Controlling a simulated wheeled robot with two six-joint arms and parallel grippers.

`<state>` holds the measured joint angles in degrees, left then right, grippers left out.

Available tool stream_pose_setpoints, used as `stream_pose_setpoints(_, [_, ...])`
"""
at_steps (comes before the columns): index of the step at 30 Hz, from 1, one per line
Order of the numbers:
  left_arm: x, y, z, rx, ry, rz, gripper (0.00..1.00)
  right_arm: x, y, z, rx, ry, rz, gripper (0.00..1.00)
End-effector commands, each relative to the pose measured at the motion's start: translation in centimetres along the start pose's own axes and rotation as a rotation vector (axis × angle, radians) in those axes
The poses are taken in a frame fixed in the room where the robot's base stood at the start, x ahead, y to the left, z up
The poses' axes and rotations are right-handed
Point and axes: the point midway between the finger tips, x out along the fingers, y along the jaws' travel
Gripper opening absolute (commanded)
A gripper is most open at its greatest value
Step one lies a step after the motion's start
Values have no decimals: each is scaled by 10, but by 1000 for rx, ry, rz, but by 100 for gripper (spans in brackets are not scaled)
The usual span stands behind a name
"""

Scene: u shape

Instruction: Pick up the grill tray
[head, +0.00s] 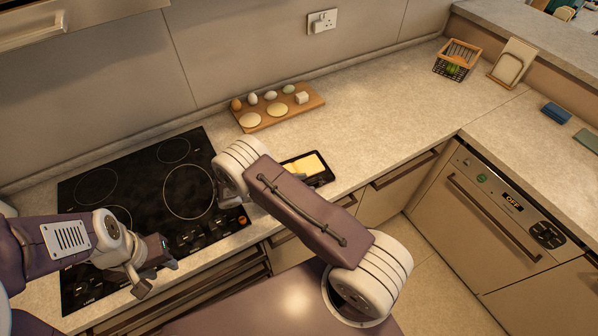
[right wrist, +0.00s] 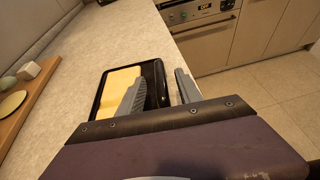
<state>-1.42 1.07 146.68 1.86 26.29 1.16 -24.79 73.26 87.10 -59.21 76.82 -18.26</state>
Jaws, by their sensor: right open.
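The grill tray (head: 327,178) is a small black tray on the counter right of the hob, holding a yellow slab (head: 308,163). It also shows in the right wrist view (right wrist: 152,72). My right gripper (right wrist: 160,91) is open, with one grey finger over the tray's inside and the other beyond its right side. The tray's right edge lies between the fingers; I cannot tell whether they touch it. In the head view my right arm covers part of the tray. My left gripper (head: 157,277) is over the hob's front, away from the tray; its opening is unclear.
The black hob (head: 90,215) lies to the left. A wooden board (head: 290,113) with eggs and round pale pieces is behind the tray. A wire basket (head: 457,60) stands in the far corner. The counter right of the tray is clear.

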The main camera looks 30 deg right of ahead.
Motion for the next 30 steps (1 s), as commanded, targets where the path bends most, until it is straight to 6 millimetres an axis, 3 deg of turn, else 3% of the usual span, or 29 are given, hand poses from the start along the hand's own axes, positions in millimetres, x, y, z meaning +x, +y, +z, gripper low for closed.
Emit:
stream_pose_setpoints(3, [-8, 0, -1, 0, 0, 0, 36, 7, -1, 3, -1, -2, -2, 42])
stream_pose_setpoints(7, [-25, 0, -3, 0, 0, 0, 36, 32, -3, 7, -2, -1, -5, 42])
stream_pose_setpoints(10, [-26, 0, -3, 0, 0, 0, 36, 46, -2, 3, 0, -1, -3, 42])
stream_pose_setpoints(18, [-25, 0, -2, 0, 0, 0, 36, 52, -1, 1, 1, 0, 1, 42])
stream_pose_setpoints(23, [-25, 0, -2, 0, 0, 0, 36, 52, -1, 1, 1, 0, 1, 0])
stream_pose_setpoints(30, [-25, 0, -2, 0, 0, 0, 36, 52, -1, 1, 1, 0, 1, 0])
